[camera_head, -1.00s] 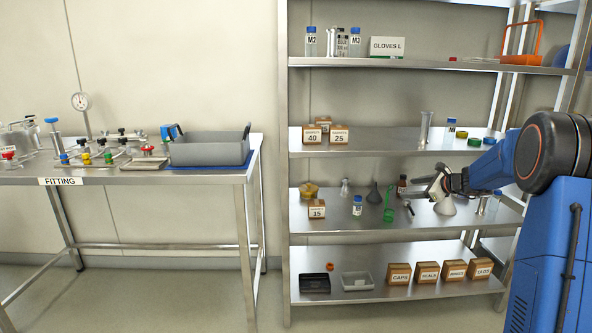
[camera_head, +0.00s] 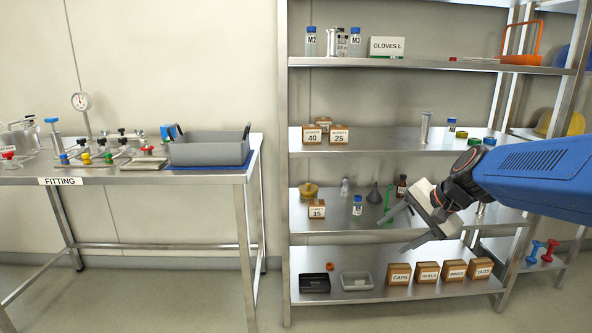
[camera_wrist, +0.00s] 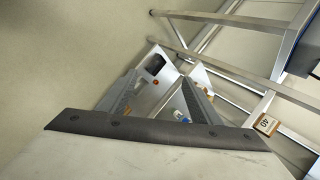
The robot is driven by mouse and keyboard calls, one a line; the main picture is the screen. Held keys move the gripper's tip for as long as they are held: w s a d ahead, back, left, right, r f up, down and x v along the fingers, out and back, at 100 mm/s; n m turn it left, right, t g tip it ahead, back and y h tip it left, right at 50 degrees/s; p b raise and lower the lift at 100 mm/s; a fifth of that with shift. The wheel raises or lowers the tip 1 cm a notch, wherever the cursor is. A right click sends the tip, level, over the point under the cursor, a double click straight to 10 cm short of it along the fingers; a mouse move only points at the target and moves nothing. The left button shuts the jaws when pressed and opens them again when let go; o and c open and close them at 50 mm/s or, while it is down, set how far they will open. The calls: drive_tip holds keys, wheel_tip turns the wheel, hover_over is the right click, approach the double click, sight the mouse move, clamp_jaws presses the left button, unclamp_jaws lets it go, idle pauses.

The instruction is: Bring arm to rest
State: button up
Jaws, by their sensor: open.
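My gripper (camera_head: 403,230) is at the right of the head view, in front of the shelving unit (camera_head: 345,239). It is open, with its two fingers spread and pointing down to the left, and nothing shows between them. My blue arm comes in from the right edge. In the wrist view my gripper (camera_wrist: 160,95) also has its fingers apart, with parts of the shelving beyond them. The gripper hides part of the second-lowest shelf, including most of a green funnel or stand. I cannot tell how far it is from the shelf edges.
The fitting table (camera_head: 205,178) at left carries a grey tub (camera_head: 208,153) and several valves. Labelled boxes such as CAPS (camera_head: 399,275) stand on the bottom shelf below my gripper. A brown bottle (camera_head: 401,188) stands close behind it. The floor between table and shelving is clear.

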drive_tip(key=s+d+f+n+h, duration=0.1)
drive_tip(key=s+f+n, duration=0.1)
drive_tip(key=s, duration=0.6)
drive_tip(key=s+d+f+n+h, duration=0.1)
drive_tip(key=s+f+n+h, duration=0.1)
drive_tip(key=s, duration=0.7)
drive_tip(key=s+d+f+n+h, duration=0.1)
drive_tip(key=s+f+n, duration=0.2)
drive_tip(key=s+n, duration=0.2)
drive_tip(key=s, duration=0.3)
drive_tip(key=shift+s+d+f+g+h, duration=0.15)
drive_tip(key=shift+d+f+g+h, duration=0.05)
drive_tip(key=shift+f+g+h, duration=0.2)
